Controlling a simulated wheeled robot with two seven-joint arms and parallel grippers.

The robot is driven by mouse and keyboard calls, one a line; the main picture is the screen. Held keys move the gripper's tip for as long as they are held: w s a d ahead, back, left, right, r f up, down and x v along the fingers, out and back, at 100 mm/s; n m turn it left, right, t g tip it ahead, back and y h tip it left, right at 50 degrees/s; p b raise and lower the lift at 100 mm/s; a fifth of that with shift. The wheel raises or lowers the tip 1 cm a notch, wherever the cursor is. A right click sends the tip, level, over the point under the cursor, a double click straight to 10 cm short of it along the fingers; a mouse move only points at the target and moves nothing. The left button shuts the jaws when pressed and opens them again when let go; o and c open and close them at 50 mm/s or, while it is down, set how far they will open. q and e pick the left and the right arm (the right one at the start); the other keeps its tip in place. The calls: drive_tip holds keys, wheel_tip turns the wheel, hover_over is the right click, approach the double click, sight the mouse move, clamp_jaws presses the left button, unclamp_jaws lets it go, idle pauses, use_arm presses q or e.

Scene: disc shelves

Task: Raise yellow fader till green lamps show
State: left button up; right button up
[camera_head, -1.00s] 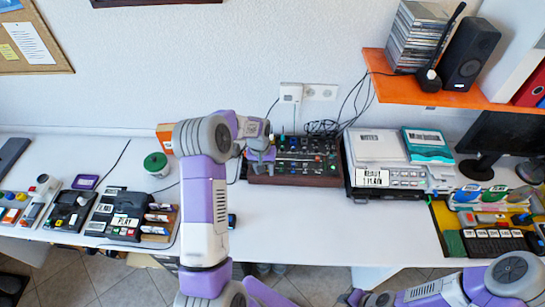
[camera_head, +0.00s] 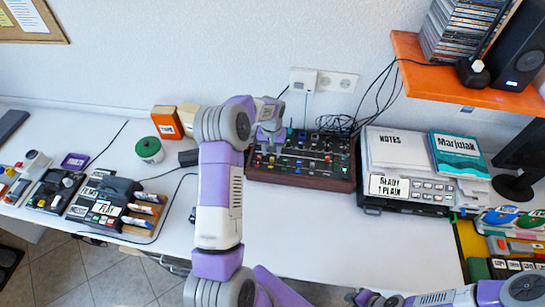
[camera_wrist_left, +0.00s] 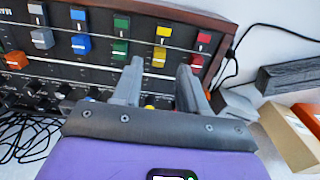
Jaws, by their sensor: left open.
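The dark mixer with wooden edges (camera_head: 300,184) stands against the wall in the head view. My left gripper (camera_head: 268,143) is over its left part. In the left wrist view, the mixer panel (camera_wrist_left: 100,30) has coloured faders in a row. The yellow fader (camera_wrist_left: 158,57) shows between the open fingertips of my left gripper (camera_wrist_left: 160,67). I cannot tell whether a finger touches it. A green fader (camera_wrist_left: 120,48) and a red fader (camera_wrist_left: 196,62) flank it. I cannot make out lit green lamps. My right gripper (camera_head: 368,298) is low at the bottom edge, partly hidden.
Cables (camera_head: 345,124) lie behind the mixer. A printer-like device with notes (camera_head: 400,190) stands to its right. An orange box (camera_head: 167,122) and a green-lidded tub (camera_head: 148,150) stand to the left. An orange shelf (camera_head: 440,80) overhangs the right.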

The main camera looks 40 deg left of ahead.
sight(272, 158)
use_arm(q)
drive_tip(key=shift+w+f, duration=0.1)
drive_tip(key=shift+f, duration=1.9)
clamp_jaws()
